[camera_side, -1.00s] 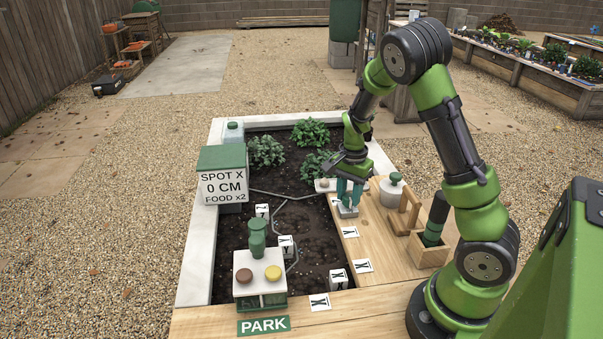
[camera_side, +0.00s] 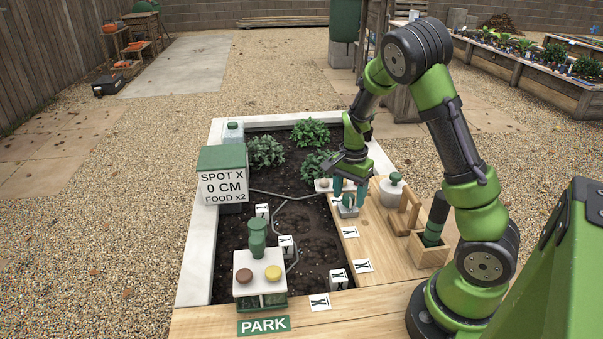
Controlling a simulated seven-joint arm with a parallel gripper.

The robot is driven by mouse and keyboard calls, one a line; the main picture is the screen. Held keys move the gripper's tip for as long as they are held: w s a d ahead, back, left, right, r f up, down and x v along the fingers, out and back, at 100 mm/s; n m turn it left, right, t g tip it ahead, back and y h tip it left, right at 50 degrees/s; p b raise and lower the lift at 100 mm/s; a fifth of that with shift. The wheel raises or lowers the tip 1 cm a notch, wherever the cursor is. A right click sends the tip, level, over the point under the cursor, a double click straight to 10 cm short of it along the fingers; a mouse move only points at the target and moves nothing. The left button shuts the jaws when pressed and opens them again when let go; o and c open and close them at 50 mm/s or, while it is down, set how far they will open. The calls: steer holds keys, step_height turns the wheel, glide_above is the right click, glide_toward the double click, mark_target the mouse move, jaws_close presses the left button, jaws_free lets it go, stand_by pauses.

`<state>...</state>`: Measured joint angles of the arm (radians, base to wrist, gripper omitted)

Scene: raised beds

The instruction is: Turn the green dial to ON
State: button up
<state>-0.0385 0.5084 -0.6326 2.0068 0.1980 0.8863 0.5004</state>
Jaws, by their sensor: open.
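The green dial (camera_side: 347,201) is a small knob on a pale, low base at the bed's right edge, beside the wooden deck. Its ON and OFF marks are too small to read, so I cannot tell its setting. My gripper (camera_side: 349,189) points down just above the dial. Its two teal fingers are spread apart, one to each side of the knob, and hold nothing. The fingertips are at about the height of the knob's top; I cannot tell whether they touch it.
A white, green-lidded jar (camera_side: 391,190), a wooden handle (camera_side: 407,214) and a wooden box (camera_side: 429,250) with a dark green tool stand right of the dial. A small pale block (camera_side: 324,185) is just behind it. A sign box (camera_side: 222,178) stands at the left; soil lies between.

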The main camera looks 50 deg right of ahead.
mark_target(349, 196)
step_height(349, 196, up, 17)
stand_by(0.4)
steer(key=shift+f, duration=0.1)
